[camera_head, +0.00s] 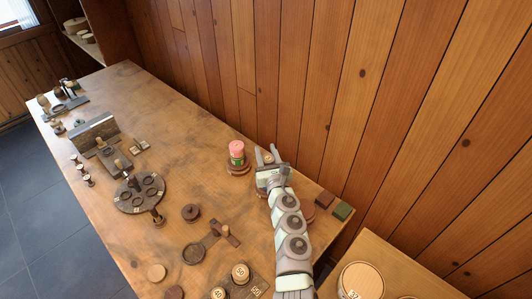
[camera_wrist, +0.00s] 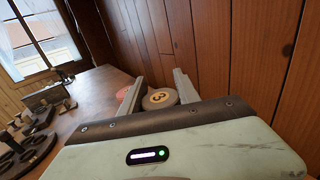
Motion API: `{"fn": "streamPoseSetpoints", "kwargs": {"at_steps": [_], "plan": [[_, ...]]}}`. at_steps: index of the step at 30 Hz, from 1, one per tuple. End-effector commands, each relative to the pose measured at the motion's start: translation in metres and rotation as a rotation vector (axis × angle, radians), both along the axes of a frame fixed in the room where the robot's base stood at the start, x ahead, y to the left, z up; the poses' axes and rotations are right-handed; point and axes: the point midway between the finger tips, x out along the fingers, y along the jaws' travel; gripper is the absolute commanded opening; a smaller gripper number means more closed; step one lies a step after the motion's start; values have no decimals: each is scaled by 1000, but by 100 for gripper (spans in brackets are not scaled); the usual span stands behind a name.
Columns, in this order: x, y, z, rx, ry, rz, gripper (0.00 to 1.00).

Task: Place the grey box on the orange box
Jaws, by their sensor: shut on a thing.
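My gripper (camera_head: 266,150) is over the far side of the table, close to the plank wall. It is shut on a round wooden spool (camera_wrist: 159,98) with a pale numbered label on top. The spool's top also shows between the fingers in the head view (camera_head: 268,158); its lower part is hidden. I cannot make out a grey box or an orange box. A small reddish-brown block (camera_head: 325,199) and a dark green block (camera_head: 343,211) lie at the table's right end, to the right of my arm.
A pink and green stack (camera_head: 237,152) on a brown round base stands just left of my gripper. A dark round tray (camera_head: 128,200) and several small spools and discs cover the near part of the table (camera_head: 185,120). The table's back left middle is clear.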

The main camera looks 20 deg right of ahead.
Motion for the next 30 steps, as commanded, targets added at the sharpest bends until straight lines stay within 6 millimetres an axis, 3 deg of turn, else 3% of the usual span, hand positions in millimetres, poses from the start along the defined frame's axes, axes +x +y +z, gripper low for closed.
{"fn": "streamPoseSetpoints", "kwargs": {"at_steps": [2,3,10,21,30], "plan": [[0,0,-4,0,0,1,0],[0,0,-3,1,0,0,41],[0,0,-2,1,0,0,60],[0,0,4,0,0,-1,60],[-34,5,0,-3,3,2,60]]}}
